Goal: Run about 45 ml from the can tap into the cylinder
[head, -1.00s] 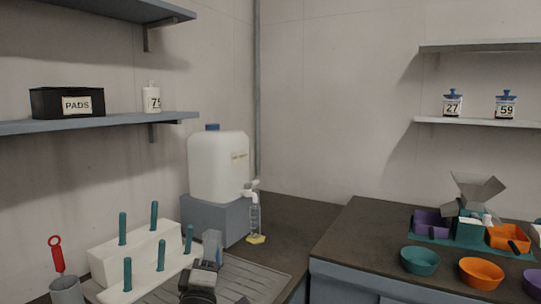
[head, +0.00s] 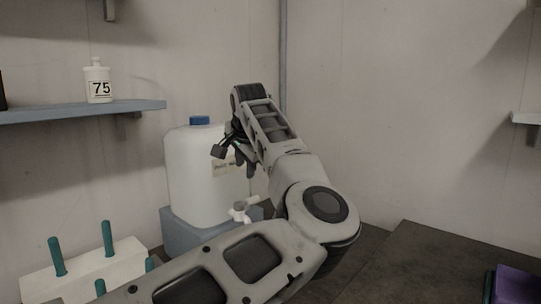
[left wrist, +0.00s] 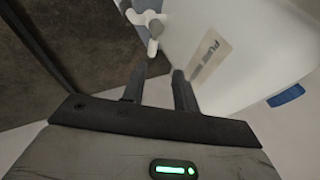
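The white can (head: 190,175) with a blue cap stands on a grey block (head: 180,228). Its white tap (head: 239,213) sticks out low on the front, partly behind my left arm. My left gripper (head: 235,160) is in front of the can, above the tap. In the left wrist view the two fingers (left wrist: 161,70) are apart with nothing between them. The tap (left wrist: 146,18) shows beyond the fingertips, and the can (left wrist: 250,55) is to the right. The cylinder is not visible now; my arm covers the area below the tap. My right gripper is out of view.
A white rack (head: 85,275) with teal pegs stands at lower left. A shelf (head: 90,112) above it holds a bottle marked 75 (head: 98,82). The dark counter (head: 430,262) at right is mostly clear, with a purple thing (head: 512,284) at its edge.

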